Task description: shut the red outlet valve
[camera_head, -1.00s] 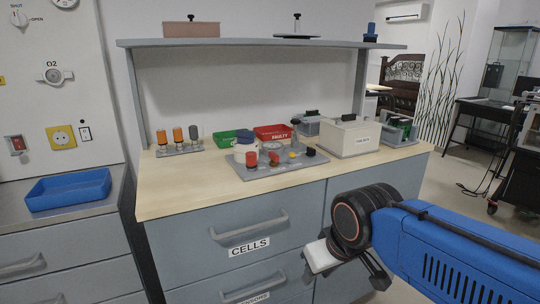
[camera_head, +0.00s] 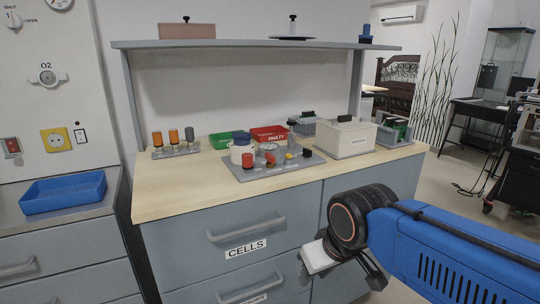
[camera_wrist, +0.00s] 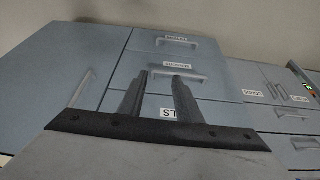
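A grey panel (camera_head: 252,175) lies on the wooden worktop, carrying a gauge (camera_head: 269,147) and several coloured fittings. Two parts on it are red: a cylinder-like knob (camera_head: 248,160) at the left front and a smaller red part (camera_head: 270,159) below the gauge. I cannot tell which is the outlet valve, or its setting. My gripper (camera_head: 345,268) is low in front of the drawers, well below and to the right of the panel. In the wrist view its two fingers (camera_wrist: 160,90) stand apart with nothing between them; that view shows drawer fronts and no valve.
A green bin (camera_head: 221,141), a red bin marked faulty (camera_head: 268,132) and a cream box (camera_head: 345,138) stand around the panel. A shelf (camera_head: 265,44) spans above. Orange-topped fittings (camera_head: 173,137) stand at left. The worktop's front left (camera_head: 180,195) is clear.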

